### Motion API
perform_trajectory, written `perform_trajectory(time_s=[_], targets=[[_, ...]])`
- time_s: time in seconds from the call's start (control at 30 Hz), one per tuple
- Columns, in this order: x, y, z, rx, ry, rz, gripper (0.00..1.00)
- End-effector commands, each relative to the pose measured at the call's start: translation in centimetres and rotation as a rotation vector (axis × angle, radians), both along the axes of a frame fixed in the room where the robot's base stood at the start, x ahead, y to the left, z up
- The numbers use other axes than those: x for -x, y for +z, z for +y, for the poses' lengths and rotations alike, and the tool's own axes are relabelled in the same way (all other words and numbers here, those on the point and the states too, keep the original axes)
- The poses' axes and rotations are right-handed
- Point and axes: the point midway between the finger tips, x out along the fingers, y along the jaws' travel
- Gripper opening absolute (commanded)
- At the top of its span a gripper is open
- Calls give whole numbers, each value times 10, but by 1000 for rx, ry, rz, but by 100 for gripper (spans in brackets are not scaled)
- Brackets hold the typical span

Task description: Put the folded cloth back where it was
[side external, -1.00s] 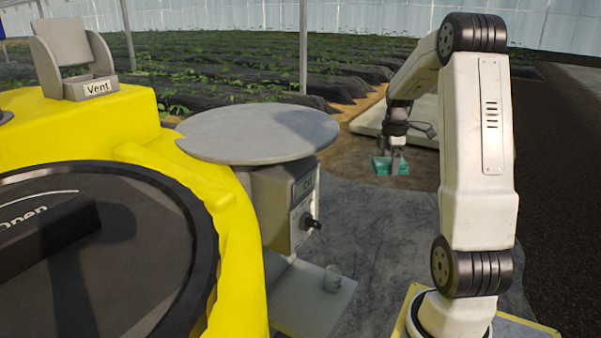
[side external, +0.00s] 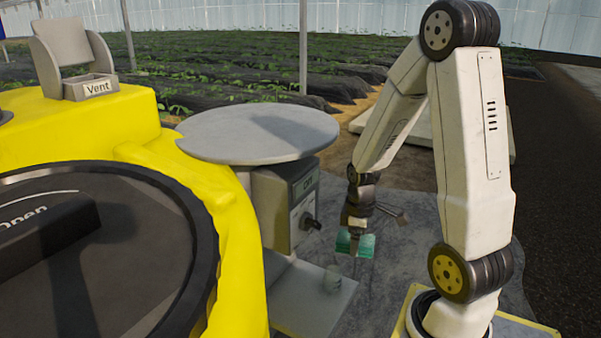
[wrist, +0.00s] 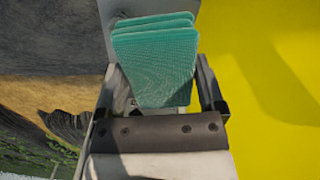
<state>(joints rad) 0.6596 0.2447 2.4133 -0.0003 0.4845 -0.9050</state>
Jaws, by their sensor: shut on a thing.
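The folded cloth (side external: 366,245) is teal green, with several stacked layers. It is held in the air by my gripper (side external: 356,246), which points down in the side external view. In the wrist view the cloth (wrist: 155,65) stands out between the two fingers of my gripper (wrist: 158,75), which are shut on it. In the side external view the cloth is to the right of the grey control box and above the floor, apart from both. I cannot tell from these frames where the cloth was before.
A grey box with a display and a black knob (side external: 309,222) stands left of my gripper. A round grey tabletop (side external: 258,133) and a yellow tank (side external: 228,215) are further left.

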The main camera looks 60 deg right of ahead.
Motion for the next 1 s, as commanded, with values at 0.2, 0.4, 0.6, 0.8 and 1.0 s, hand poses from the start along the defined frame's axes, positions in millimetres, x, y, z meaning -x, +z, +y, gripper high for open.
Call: perform_trajectory(time_s=[0.2, 0.4, 0.6, 0.8, 1.0], targets=[[-1, -9, 39, -2, -127, 4, 32], [-1, -15, 67, -3, -253, 9, 32], [-3, -22, 91, -2, -387, 15, 32], [-7, -29, 110, 1, -531, 18, 32], [-13, -38, 126, 3, -687, 16, 32]])
